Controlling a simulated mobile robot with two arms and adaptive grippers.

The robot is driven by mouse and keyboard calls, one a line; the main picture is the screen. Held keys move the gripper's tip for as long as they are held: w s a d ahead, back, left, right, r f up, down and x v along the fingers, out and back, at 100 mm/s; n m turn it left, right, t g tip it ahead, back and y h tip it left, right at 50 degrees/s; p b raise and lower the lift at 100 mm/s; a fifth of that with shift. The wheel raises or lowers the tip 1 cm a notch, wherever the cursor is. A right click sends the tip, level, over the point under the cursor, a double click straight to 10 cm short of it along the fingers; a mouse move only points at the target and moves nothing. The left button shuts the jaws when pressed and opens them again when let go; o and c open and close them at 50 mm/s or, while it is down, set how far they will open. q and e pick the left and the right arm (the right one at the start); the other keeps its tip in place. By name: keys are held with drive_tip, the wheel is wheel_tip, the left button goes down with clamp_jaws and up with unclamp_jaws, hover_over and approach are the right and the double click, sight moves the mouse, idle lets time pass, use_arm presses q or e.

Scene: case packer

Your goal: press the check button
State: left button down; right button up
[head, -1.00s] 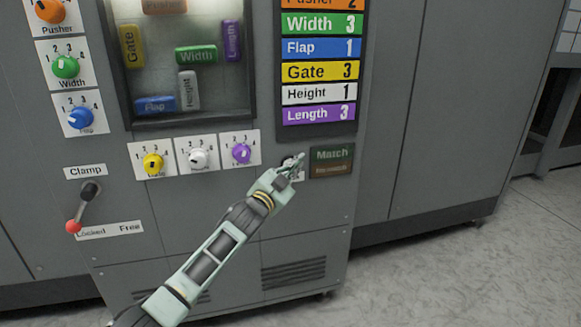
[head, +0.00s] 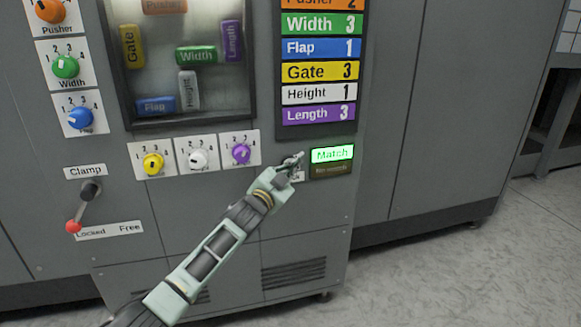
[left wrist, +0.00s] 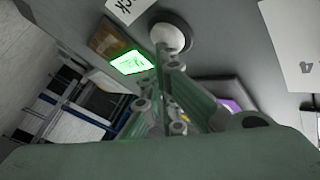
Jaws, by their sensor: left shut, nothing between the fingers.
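The check button (left wrist: 170,37) is a round white button in a dark ring, seen in the left wrist view. In the head view it is mostly hidden behind my gripper, above a small white label (head: 298,176). My left gripper (head: 298,158) is shut and empty, its fingertips at the button; in the left wrist view the fingertips (left wrist: 163,52) overlap the button's lower edge. I cannot tell if they still touch it. The Match lamp (head: 332,154) is lit bright green, and the lamp below it (head: 331,170) is dark. My right gripper is not in view.
The yellow (head: 153,163), white (head: 198,159) and purple (head: 241,153) dials sit left of my gripper. A clamp lever with a red knob (head: 73,226) is at the lower left. A list of coloured setting labels (head: 319,71) is above. Floor at the right is clear.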

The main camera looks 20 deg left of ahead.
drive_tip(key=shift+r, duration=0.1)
use_arm(q)
drive_tip(key=shift+s+d+p, duration=0.45)
drive_tip(key=shift+s+p, duration=0.15)
drive_tip(key=shift+s, duration=0.15)
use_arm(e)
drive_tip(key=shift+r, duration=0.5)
use_arm(q)
drive_tip(key=shift+s+d+p, duration=0.7)
drive_tip(key=shift+s+p, duration=0.1)
drive_tip(key=shift+s, duration=0.25)
drive_tip(key=shift+s+d+p, duration=0.7)
drive_tip(key=shift+s+p, duration=0.05)
drive_tip(key=shift+s, duration=0.3)
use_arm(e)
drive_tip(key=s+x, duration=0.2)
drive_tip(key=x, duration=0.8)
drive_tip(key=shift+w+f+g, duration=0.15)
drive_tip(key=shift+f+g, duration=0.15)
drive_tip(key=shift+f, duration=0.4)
